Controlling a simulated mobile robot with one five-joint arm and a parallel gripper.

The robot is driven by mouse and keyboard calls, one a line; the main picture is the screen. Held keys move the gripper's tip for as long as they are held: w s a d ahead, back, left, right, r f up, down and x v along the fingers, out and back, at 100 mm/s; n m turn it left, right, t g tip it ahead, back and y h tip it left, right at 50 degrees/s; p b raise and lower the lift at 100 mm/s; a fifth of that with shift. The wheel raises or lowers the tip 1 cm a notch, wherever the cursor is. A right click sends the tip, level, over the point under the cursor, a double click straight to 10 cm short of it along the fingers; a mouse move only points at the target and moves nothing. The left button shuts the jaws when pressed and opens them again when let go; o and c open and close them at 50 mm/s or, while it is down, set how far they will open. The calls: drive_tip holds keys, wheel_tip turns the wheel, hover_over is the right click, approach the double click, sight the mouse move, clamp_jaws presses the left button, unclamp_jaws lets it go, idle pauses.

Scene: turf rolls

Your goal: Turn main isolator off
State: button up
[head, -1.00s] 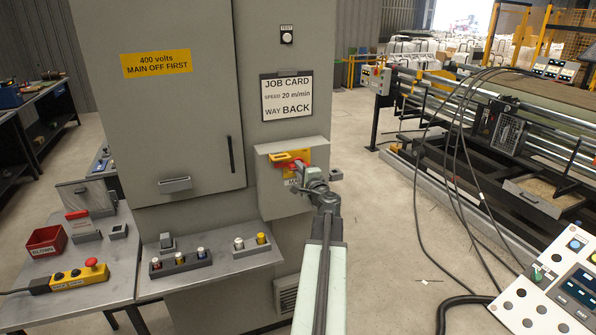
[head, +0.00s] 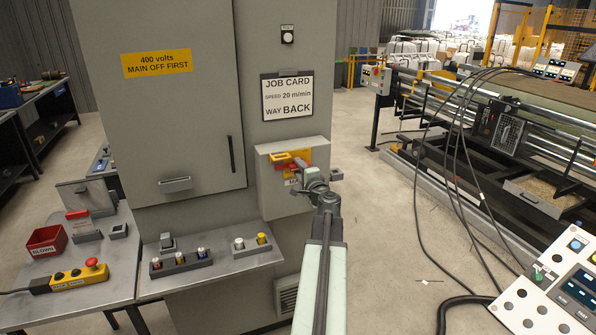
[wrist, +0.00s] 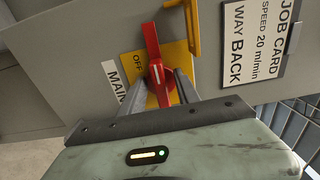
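The main isolator has a red handle (wrist: 153,45) on a yellow plate (wrist: 180,60), with an "OFF" mark and a "MAIN" label (wrist: 115,82) beside it in the wrist view. The handle lies roughly level across the plate in the head view (head: 299,163). My gripper (wrist: 163,76) has one finger on each side of the handle's knob end. The fingers look spread, and I see no firm contact. In the head view my gripper (head: 306,172) is at the isolator's right side and partly hides it.
A yellow bar (wrist: 195,28) juts out close beside the handle. The job card (head: 287,96) is on the panel above the isolator box. A steel shelf (head: 215,267) with several knobs stands low at left.

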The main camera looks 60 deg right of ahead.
drive_tip(key=v, duration=0.8)
drive_tip(key=shift+w, duration=0.1)
